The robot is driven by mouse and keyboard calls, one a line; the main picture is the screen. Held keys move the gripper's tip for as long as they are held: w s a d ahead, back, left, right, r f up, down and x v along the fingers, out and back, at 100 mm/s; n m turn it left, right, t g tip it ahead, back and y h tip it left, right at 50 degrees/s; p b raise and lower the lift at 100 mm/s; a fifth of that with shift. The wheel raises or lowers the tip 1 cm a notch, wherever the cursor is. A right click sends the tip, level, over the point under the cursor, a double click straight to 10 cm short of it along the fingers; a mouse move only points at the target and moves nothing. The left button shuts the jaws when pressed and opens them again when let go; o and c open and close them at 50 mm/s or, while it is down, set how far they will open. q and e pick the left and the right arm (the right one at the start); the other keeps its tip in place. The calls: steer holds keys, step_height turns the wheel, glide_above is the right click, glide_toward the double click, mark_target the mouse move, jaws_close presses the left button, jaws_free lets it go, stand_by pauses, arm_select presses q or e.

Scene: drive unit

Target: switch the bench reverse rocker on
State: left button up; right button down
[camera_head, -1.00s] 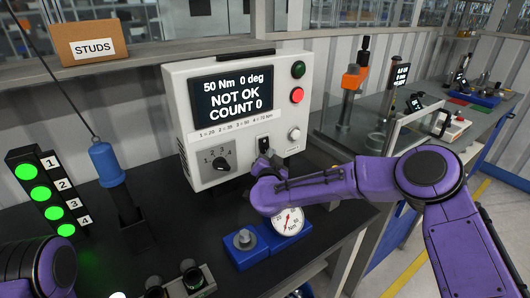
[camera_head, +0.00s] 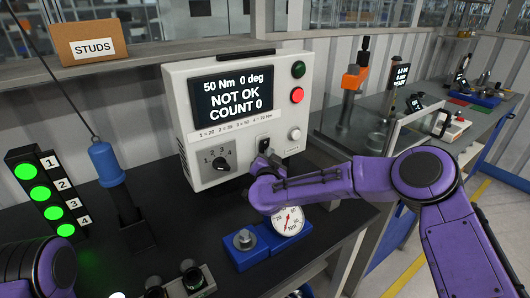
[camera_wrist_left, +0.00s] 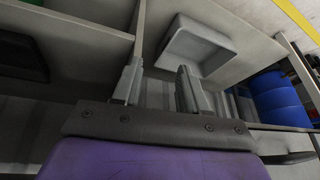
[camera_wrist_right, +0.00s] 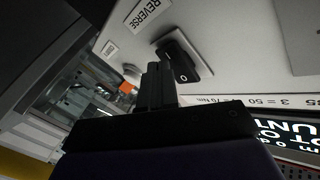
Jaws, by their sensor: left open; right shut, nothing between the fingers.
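The bench reverse rocker (camera_head: 264,144) is a small black switch low on the front of the light grey controller box (camera_head: 181,92). In the right wrist view the black rocker (camera_wrist_right: 178,56) shows O and I marks beside a REVERSE label (camera_wrist_right: 146,14). I cannot tell which end is pressed in. My right gripper (camera_wrist_right: 156,68) is shut and empty, its tips close to the rocker; touch is unclear. In the head view its hand is just below the rocker. My left gripper (camera_wrist_left: 158,78) is open and empty, facing a shelf with a grey bin (camera_wrist_left: 197,47).
The box's screen (camera_head: 231,95) reads NOT OK, COUNT 0. A selector knob (camera_head: 220,162), a green button (camera_head: 298,69) and a red button (camera_head: 297,95) are near the rocker. A gauge (camera_head: 289,220) stands below my right forearm. A blue hanging tool (camera_head: 106,163) is left.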

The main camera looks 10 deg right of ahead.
steer(key=shift+s+d+r+p, duration=0.1)
steer(key=shift+s+d+p, duration=0.1)
steer(key=shift+s, duration=0.2)
steer(key=shift+s+d+r+p, duration=0.1)
steer(key=shift+s+p, duration=0.05)
steer(key=shift+s, duration=0.2)
steer(key=shift+f, duration=0.1)
steer(key=shift+s+d+r+p, duration=0.15)
steer(key=shift+s+d+p, duration=0.15)
steer(key=shift+s, duration=0.45)
steer(key=shift+s+d+r+p, duration=0.1)
steer(key=shift+s+d+p, duration=0.25)
steer(key=shift+s, duration=0.45)
steer(key=shift+s+d+r+p, duration=0.15)
steer(key=shift+s+p, duration=0.25)
steer(key=shift+s, duration=0.35)
